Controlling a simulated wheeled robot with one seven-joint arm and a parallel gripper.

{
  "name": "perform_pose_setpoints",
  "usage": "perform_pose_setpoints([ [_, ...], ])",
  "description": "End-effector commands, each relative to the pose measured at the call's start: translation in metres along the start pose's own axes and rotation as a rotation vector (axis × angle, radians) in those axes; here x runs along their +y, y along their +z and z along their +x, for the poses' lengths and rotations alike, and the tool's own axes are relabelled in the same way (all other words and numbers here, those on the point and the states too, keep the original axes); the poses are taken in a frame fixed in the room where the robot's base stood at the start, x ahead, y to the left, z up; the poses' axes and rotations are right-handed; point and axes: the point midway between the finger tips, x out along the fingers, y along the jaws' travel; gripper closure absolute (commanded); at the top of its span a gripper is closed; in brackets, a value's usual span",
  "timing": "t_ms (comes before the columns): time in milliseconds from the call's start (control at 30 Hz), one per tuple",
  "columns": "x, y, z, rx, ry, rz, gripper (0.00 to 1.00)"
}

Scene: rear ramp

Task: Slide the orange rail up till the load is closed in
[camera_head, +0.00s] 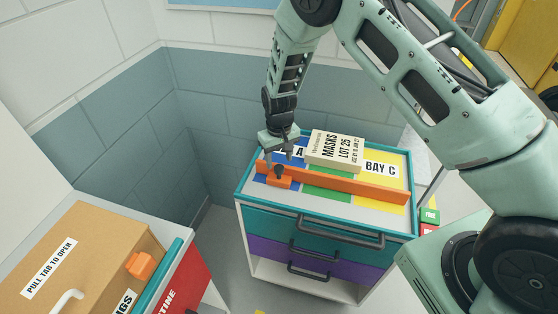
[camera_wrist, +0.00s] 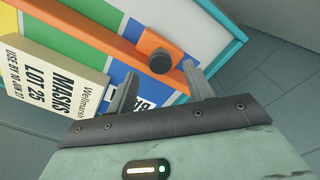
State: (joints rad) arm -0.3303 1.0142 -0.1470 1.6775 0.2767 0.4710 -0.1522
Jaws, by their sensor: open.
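The orange rail (camera_head: 345,187) lies across the top of the teal cart (camera_head: 243,185), on the near side of the load. The load is a cream box marked MASKS LOT 25 (camera_head: 335,148), lying on the coloured bays. A strip of bay surface shows between box and rail. An orange block with a dark round knob (camera_wrist: 161,61) sits near the rail's left end in the head view. My gripper (camera_head: 279,162) is open and empty above this block, fingers pointing down. In the wrist view the knob shows between the fingertips (camera_wrist: 159,69), slightly beyond them; contact cannot be told.
A cardboard box (camera_head: 85,255) with an orange tab stands on a surface at lower left, apart from the cart. Grey-blue walls (camera_head: 130,115) stand close behind and left. Drawer handles (camera_head: 315,250) face front. Green and red boxes (camera_head: 429,216) are right of the cart.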

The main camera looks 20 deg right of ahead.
Motion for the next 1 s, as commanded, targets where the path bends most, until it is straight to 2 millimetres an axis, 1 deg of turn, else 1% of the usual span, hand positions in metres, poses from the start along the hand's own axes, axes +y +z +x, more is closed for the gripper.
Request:
perform_pose_setpoints([
  [100, 0.0, 0.0, 0.015, -0.002, 0.0, -0.001, 0.48],
  [233, 0.0, 0.0, 0.027, 0.0, -0.001, -0.001, 0.48],
  [367, 0.0, 0.0, 0.032, 0.0, -0.001, 0.0, 0.48],
  [600, 0.0, 0.0, 0.033, 0.001, -0.001, -0.001, 0.48],
  [633, 0.0, 0.0, 0.033, 0.001, -0.001, -0.001, 0.53],
  [667, 0.0, 0.0, 0.033, 0.001, -0.001, -0.001, 0.62],
  [700, 0.0, 0.0, 0.033, 0.001, -0.001, -0.001, 0.73],
  [767, 0.0, 0.0, 0.033, 0.001, -0.001, -0.001, 0.9],
  [800, 0.0, 0.0, 0.033, 0.001, -0.001, -0.001, 1.0],
  [933, 0.001, -0.002, 0.034, 0.001, -0.001, 0.0, 1.0],
  [1000, 0.007, -0.008, 0.036, 0.004, -0.001, 0.001, 1.0],
])
